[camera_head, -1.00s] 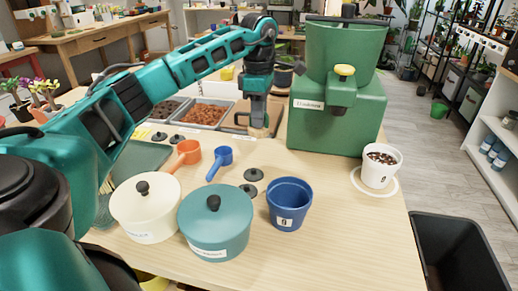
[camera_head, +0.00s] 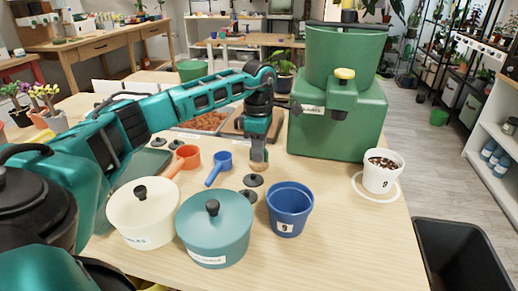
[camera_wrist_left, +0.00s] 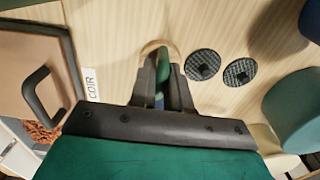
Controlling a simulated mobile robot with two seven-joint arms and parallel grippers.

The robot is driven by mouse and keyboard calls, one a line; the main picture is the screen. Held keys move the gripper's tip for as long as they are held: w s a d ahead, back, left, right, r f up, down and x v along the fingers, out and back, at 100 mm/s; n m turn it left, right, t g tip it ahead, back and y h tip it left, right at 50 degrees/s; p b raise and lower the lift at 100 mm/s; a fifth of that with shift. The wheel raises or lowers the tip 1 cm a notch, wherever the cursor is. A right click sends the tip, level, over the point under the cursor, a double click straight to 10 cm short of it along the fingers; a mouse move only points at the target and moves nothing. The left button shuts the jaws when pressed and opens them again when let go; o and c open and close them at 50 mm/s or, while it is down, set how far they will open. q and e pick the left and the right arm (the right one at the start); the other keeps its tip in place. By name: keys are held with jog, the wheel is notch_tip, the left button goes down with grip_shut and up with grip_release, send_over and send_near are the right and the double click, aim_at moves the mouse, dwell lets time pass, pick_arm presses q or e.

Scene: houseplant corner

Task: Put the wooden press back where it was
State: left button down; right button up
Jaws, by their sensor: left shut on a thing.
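My left gripper (camera_head: 259,152) is shut on the wooden press (camera_head: 259,167), whose pale round wooden end shows just below the fingers. In the left wrist view my gripper (camera_wrist_left: 162,80) points down at the table, and part of the pale press (camera_wrist_left: 150,48) shows around the fingertips. A green upright piece stands between the fingers there. The press is low over the bare wood, behind the dark knobbed discs; I cannot tell whether it touches the table. My right gripper is not in view.
Dark discs (camera_head: 253,180) lie close in front. The blue scoop (camera_head: 219,167), orange scoop (camera_head: 186,158), teal pot (camera_head: 215,232), cream pot (camera_head: 142,215) and blue pot (camera_head: 290,211) stand nearby. The green machine (camera_head: 340,115) is right.

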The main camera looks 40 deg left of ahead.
pick_arm(q)
jog(key=c, duration=1.1)
grip_release()
jog(key=shift+c, duration=0.2)
jog(key=shift+o, duration=0.2)
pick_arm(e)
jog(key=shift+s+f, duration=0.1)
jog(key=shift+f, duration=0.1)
pick_arm(q)
notch_tip(320, 180, up, 12)
jog(key=p, duration=0.2)
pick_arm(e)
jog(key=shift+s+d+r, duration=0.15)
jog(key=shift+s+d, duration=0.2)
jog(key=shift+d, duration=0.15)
pick_arm(q)
jog(key=shift+r, duration=0.1)
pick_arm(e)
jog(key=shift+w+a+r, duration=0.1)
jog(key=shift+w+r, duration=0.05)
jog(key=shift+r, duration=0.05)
